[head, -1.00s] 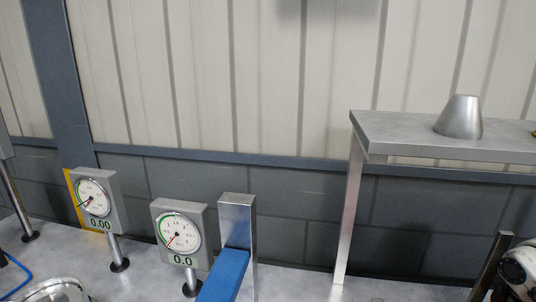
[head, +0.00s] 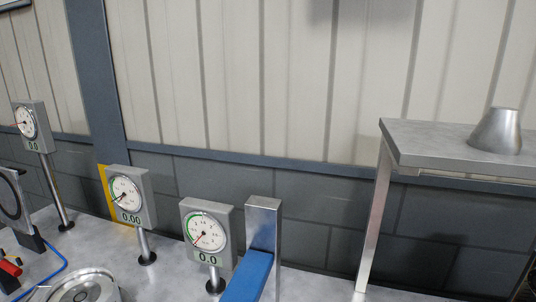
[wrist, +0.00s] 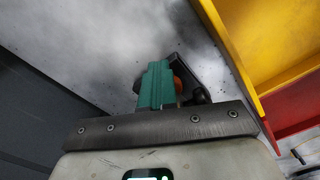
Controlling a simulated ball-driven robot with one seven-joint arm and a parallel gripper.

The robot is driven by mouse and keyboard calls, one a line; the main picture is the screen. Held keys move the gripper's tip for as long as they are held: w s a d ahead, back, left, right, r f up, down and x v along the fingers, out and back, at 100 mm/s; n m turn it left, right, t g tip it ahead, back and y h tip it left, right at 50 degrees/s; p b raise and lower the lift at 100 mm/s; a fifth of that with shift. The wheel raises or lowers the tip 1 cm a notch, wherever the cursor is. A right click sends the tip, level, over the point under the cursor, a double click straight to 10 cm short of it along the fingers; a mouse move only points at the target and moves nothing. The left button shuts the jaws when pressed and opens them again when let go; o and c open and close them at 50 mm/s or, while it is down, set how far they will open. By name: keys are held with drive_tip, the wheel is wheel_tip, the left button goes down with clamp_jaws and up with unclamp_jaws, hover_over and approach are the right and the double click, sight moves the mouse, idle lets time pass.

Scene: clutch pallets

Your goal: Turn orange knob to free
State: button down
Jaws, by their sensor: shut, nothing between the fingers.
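My gripper (wrist: 157,72) shows in the wrist view as teal fingers in front of a dark bracket. It is shut with nothing held. A small patch of orange (wrist: 178,84) shows just right of the fingers, partly hidden; I cannot tell whether it is the orange knob. No orange knob can be made out for sure in the head view. A small red part (head: 10,268) shows at its left edge. My gripper is not in the head view.
Gauges on posts (head: 28,125), (head: 130,196), (head: 208,234) stand along the wall. A blue bar (head: 248,276) meets a metal post (head: 264,225). A grey shelf (head: 430,145) bears a metal cone (head: 497,131). The wrist view shows yellow (wrist: 265,40) and red (wrist: 300,105) panels at right.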

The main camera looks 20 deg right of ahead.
drive_tip(key=shift+d+r, duration=0.2)
drive_tip(key=shift+d, duration=0.05)
drive_tip(key=shift+r, duration=0.15)
drive_tip(key=r+p, duration=0.1)
drive_tip(key=p, duration=0.1)
drive_tip(key=r+p, duration=0.1)
drive_tip(key=r, duration=0.1)
drive_tip(key=r+p, duration=0.2)
drive_tip(key=shift+s+d+r+p, duration=0.1)
drive_tip(key=shift+d+r+p, duration=0.15)
drive_tip(key=shift+p, duration=0.1)
drive_tip(key=shift+f, duration=0.1)
drive_tip(key=shift+a, duration=0.15)
